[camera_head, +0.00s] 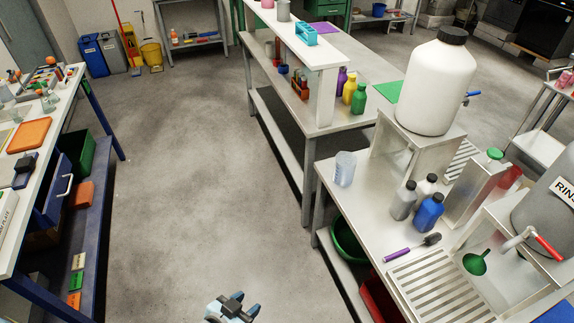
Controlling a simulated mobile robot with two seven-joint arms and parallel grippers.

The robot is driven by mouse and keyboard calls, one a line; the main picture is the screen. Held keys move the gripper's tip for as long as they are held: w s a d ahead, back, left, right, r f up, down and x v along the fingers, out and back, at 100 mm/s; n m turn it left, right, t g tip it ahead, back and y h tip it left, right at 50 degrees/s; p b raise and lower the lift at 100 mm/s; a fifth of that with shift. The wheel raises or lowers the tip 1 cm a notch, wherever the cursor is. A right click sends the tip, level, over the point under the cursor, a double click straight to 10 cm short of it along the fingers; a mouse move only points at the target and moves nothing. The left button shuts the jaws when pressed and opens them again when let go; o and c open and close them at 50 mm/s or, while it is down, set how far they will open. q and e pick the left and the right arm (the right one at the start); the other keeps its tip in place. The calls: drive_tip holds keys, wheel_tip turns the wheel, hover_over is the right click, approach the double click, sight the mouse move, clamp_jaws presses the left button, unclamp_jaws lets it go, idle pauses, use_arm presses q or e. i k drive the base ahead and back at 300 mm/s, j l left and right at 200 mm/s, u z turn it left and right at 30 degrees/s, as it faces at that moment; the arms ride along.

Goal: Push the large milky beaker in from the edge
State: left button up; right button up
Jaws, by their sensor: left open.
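A large milky, translucent beaker (344,169) stands upright at the left edge of the metal bench (378,182) on the right side of the head view. Its base is close to the bench's edge. My left gripper (232,304) shows at the bottom of the head view, over the floor of the aisle. It is open and well apart from the beaker, to its lower left. My right gripper is not in view.
Grey, white and blue bottles (429,212) stand to the beaker's right. A big white jug (432,85) sits on a metal stand behind it. A purple-handled brush (412,247) lies nearer. The aisle floor (190,180) is clear.

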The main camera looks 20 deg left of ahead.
sight(346, 163)
drive_tip(key=u, duration=0.15)
drive_tip(key=i+j+z, duration=0.3)
drive_tip(key=i, duration=0.25)
drive_tip(key=i+j+z, duration=0.25)
drive_tip(key=i, duration=0.3)
drive_tip(key=j, duration=0.1)
